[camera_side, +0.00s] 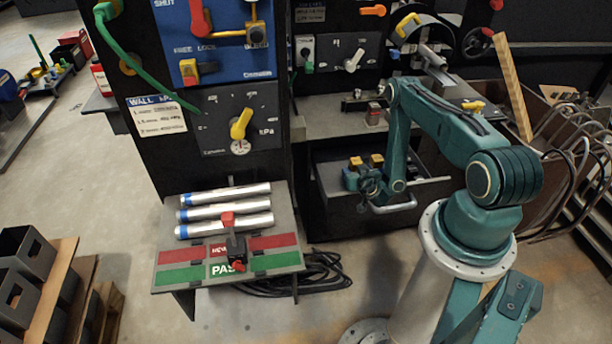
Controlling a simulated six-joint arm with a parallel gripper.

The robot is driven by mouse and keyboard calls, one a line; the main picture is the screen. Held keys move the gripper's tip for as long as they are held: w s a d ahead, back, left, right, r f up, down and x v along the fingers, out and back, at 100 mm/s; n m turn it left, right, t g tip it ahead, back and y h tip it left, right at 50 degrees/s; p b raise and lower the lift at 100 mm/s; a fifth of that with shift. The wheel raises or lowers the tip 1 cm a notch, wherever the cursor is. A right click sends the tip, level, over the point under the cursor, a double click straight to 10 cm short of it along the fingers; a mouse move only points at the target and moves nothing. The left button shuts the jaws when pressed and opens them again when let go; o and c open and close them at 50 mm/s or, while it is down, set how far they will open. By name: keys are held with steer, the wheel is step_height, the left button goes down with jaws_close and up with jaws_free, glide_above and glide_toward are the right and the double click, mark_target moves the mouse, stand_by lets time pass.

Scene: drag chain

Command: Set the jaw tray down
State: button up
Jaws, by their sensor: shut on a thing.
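My teal arm reaches down to the open drawer in the middle of the picture. My gripper (369,188) is dark and small at this distance, and it is shut on what looks like the jaw tray (353,177), a small piece with two yellow blocks (376,160) at its top. The fingers hide part of it. The tray is over or inside the dark drawer (330,192); I cannot tell whether it touches the drawer floor.
The drawer's curved grey handle (405,206) is just below my wrist. A sloped bench (283,220) with several metal cylinders (225,210) stands to the left. A panel with a yellow valve handle (240,124) rises behind it. Black cables (318,272) lie on the floor below.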

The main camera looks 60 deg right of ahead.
steer(key=shift+f, duration=0.35)
steer(key=shift+f, duration=0.3)
steer(key=o, duration=1)
steer(key=shift+s+a+f, duration=0.1)
steer(key=shift+s+a, duration=0.05)
steer(key=shift+r, duration=0.7)
steer(key=shift+v, duration=5.85)
steer(key=shift+r, duration=0.2)
